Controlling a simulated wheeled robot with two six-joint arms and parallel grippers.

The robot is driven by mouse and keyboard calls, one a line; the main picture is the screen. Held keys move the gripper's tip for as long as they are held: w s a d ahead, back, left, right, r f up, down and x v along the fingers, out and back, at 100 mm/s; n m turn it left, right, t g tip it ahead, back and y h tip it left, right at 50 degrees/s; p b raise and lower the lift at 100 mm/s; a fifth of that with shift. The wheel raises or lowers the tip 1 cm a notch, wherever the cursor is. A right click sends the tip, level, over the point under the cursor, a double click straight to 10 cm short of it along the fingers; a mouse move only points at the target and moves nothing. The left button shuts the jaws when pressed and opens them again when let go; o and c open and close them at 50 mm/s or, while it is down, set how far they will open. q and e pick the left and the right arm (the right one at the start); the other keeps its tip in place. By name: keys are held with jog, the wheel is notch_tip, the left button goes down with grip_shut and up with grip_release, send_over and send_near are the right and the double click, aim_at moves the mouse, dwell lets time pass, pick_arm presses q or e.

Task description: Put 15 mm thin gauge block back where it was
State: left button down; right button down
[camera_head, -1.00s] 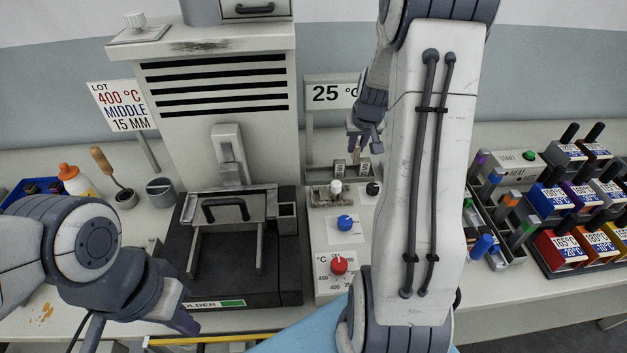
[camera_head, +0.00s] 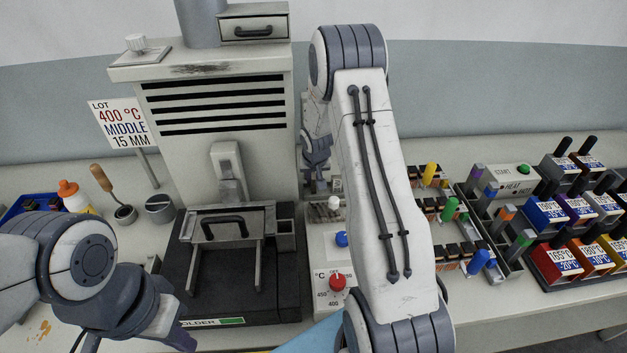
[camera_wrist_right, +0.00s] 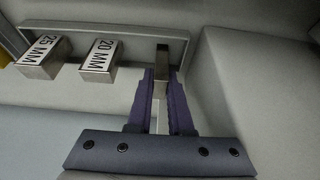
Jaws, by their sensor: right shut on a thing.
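In the right wrist view my right gripper (camera_wrist_right: 161,80) is shut on a narrow metal block, the 15 mm thin gauge block (camera_wrist_right: 162,56); no label shows on it. The block is upright in the picture, at the right end of a grey rack (camera_wrist_right: 140,32), to the right of the 20 MM block (camera_wrist_right: 100,56) and the 25 MM block (camera_wrist_right: 43,57). I cannot tell if it rests in the rack. In the head view my right gripper is mostly hidden behind its own arm. My left gripper (camera_head: 178,338) is at the lower left; its jaw opening is unclear.
A pale wall-like surface (camera_wrist_right: 250,90) stands close on the right in the wrist view. The heater with black vents (camera_head: 215,110) stands left of my right arm. A control panel (camera_head: 325,265) with coloured knobs is below. Connector trays and labelled blocks (camera_head: 560,260) fill the right.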

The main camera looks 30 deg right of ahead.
jog(key=shift+f, duration=0.4)
jog(key=shift+f, duration=0.15)
jog(key=c, duration=0.8)
grip_release()
jog(key=shift+c, duration=0.2)
